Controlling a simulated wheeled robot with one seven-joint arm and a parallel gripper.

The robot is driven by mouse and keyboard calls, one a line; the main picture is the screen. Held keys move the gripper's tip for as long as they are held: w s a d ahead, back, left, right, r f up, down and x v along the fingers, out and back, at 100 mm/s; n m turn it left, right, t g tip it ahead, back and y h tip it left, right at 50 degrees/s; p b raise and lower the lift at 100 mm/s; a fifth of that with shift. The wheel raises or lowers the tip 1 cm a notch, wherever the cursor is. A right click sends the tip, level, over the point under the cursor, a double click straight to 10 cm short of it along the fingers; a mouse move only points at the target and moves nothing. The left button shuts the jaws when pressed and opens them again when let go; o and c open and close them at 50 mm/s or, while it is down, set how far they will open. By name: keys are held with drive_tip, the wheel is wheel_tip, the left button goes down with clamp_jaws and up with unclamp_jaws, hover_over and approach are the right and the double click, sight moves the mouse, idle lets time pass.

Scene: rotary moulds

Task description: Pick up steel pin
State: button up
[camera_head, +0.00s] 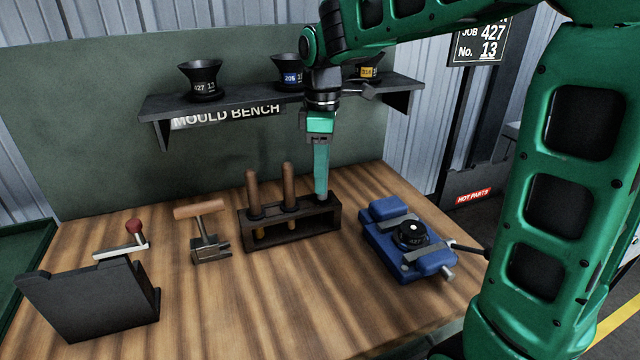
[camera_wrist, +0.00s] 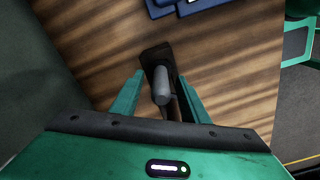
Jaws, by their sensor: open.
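The steel pin (camera_wrist: 161,88) shows in the wrist view as a grey cylinder standing in the dark rack (camera_wrist: 152,54). It lies between the two fingers of my gripper (camera_wrist: 160,76), with a visible gap on each side. In the head view my gripper (camera_head: 321,196) points down at the right end of the rack (camera_head: 290,226), its fingers reaching the rack's top. There the fingers hide the pin. My gripper is open and holds nothing.
Two wooden-handled tools (camera_head: 252,190) (camera_head: 289,188) stand in the rack left of my gripper. A blue vise (camera_head: 383,235) with a black mould is to the right. A shelf (camera_head: 245,101) with black cups is behind my gripper.

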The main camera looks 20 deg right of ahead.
clamp_jaws()
drive_tip(key=shift+r, duration=0.1)
